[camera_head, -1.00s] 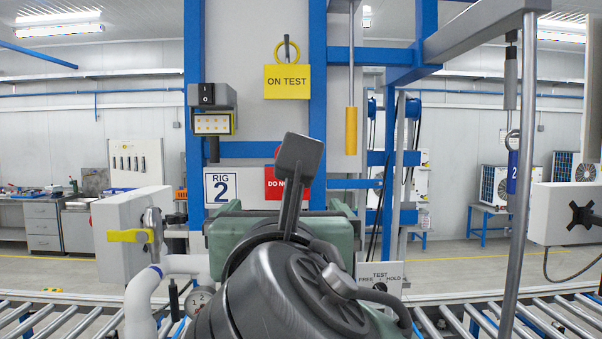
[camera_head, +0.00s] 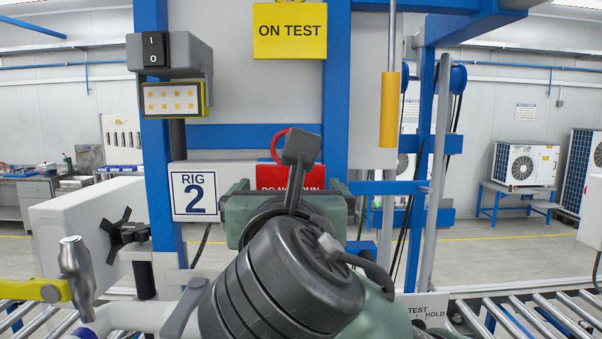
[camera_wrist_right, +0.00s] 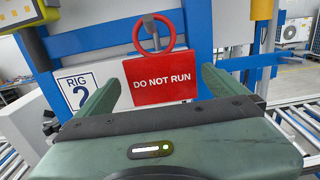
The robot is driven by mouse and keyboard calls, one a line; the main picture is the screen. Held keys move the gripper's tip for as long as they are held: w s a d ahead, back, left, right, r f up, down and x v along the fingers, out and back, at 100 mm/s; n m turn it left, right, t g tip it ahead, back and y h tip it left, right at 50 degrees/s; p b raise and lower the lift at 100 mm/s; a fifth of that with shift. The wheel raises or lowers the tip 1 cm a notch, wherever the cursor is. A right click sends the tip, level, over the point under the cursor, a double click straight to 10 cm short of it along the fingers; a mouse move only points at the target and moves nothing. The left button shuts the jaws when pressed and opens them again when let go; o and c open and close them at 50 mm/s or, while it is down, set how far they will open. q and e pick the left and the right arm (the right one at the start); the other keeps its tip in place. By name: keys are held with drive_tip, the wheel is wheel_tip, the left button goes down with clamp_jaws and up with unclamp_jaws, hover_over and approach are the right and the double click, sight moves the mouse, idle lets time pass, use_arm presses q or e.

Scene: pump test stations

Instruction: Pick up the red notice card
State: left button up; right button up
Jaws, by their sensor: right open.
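The red notice card (camera_head: 271,182) reads "DO NOT RUN" and hangs by a red ring (camera_head: 281,140) on the front of the rig. My right arm and gripper hide its lower part in the head view. In the right wrist view the whole face of the card (camera_wrist_right: 160,92) shows, with its ring on a peg above. My right gripper (camera_wrist_right: 157,78) is open, its two green fingers pointing toward the card, one on each side of it. Nothing is between the fingers except the view of the card; whether they reach it I cannot tell. My left gripper is not in view.
A yellow "ON TEST" card (camera_head: 290,31) hangs higher up. A "RIG 2" plate (camera_head: 195,195) and a switch box (camera_head: 170,54) are at left. A yellow cylinder (camera_head: 390,110) hangs at right. A yellow valve handle (camera_head: 35,290) and roller conveyor (camera_head: 545,315) lie low in front.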

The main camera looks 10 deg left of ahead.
drive_tip(key=w, duration=0.1)
drive_tip(key=w+p, duration=0.2)
drive_tip(key=w, duration=0.1)
drive_tip(key=shift+a+r, duration=0.15)
drive_tip(key=shift+a, duration=0.15)
drive_tip(key=shift+w, duration=0.2)
drive_tip(key=shift+a, duration=0.1)
drive_tip(key=shift+c, duration=0.7)
drive_tip(key=c, duration=1)
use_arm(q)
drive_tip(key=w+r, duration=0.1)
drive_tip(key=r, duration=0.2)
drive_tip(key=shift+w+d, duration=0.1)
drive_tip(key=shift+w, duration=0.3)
use_arm(e)
drive_tip(key=shift+o, duration=0.2)
